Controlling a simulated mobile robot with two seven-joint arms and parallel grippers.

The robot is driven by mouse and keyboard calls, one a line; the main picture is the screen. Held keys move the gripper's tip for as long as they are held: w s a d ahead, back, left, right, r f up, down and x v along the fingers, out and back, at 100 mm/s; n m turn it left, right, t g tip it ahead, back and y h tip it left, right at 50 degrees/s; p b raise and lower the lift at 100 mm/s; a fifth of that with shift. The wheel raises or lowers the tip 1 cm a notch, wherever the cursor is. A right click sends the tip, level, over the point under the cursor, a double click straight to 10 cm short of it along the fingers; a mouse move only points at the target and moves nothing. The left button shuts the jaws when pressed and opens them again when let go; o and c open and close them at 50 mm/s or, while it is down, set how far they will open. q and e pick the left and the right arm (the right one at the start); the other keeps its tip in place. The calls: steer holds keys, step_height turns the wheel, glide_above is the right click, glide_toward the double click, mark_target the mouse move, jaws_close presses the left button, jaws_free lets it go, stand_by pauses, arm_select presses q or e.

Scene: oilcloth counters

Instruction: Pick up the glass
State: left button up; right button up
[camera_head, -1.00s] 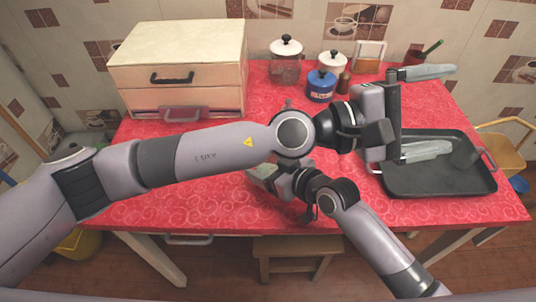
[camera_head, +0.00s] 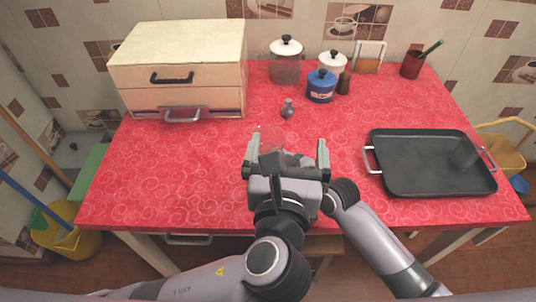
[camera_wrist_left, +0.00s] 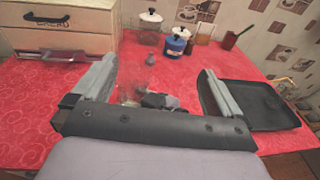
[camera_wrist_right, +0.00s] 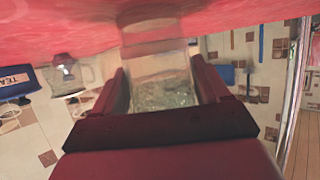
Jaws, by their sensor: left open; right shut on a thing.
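A clear glass (camera_wrist_right: 165,85) is between the fingers of my right gripper (camera_wrist_right: 160,72), which is shut on it. In the right wrist view the picture is upside down, and the glass shows speckled, see-through walls. In the head view only a faint part of the glass (camera_head: 271,137) shows beyond my left gripper, which hides most of my right gripper. My left gripper (camera_head: 288,150) is open and empty, over the front middle of the table. In the left wrist view the right gripper (camera_wrist_left: 160,101) and glass (camera_wrist_left: 130,92) show between and beyond the left fingers.
A small grey bottle (camera_head: 287,110) stands in the middle. A drawer box (camera_head: 180,60) is back left; jars, including a blue one (camera_head: 321,87), stand at the back. The left tabletop is clear.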

arm_select(q)
step_height(320, 180, down, 3)
steer(key=s+a+n+g+y, duration=0.1)
steer(key=s+a+g+y, duration=0.1)
steer(key=a, duration=0.1)
glide_toward(268, 130)
steer(key=w, duration=0.1)
steer(key=shift+f+x, duration=0.1)
steer(key=shift+x, duration=1.4)
steer(key=shift+f+x, duration=0.15)
steer(key=shift+x, duration=1.3)
steer(key=shift+s, duration=0.1)
steer(key=c, duration=1.5)
arm_select(e)
steer(key=o, duration=1.2)
arm_select(q)
step_height(268, 130, up, 10)
steer(key=shift+r, duration=0.1)
